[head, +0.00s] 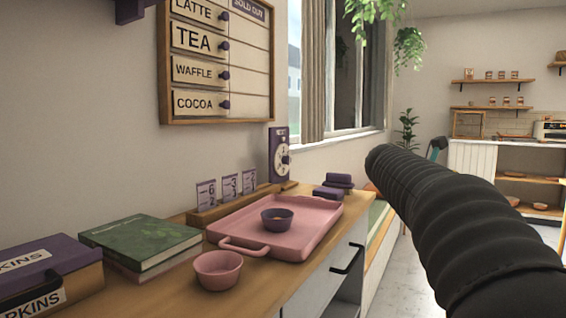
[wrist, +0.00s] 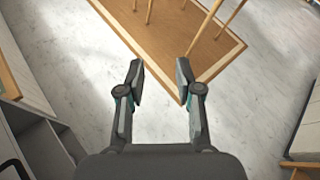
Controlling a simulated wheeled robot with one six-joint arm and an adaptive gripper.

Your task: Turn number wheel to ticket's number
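The number wheel (head: 283,159) is a white round dial on a purple upright box (head: 273,150) at the back of the counter, by the wall. Its digits are too small to read. Several paper tickets stand in a wooden rail (head: 235,203) left of it; the nearest ticket (head: 206,194) appears to show a 6 or similar, but I cannot read it surely. My gripper (wrist: 158,82) is open and empty in the wrist view, above the floor, away from the wheel.
A pink tray (head: 310,232) with a dark purple bowl (head: 277,219) lies before the tickets. A pink bowl (head: 218,269), green book (head: 140,240) and napkin box (head: 50,275) are nearer. Purple blocks (head: 335,186) sit near the wheel. A brown mat (wrist: 185,35) lies on the floor.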

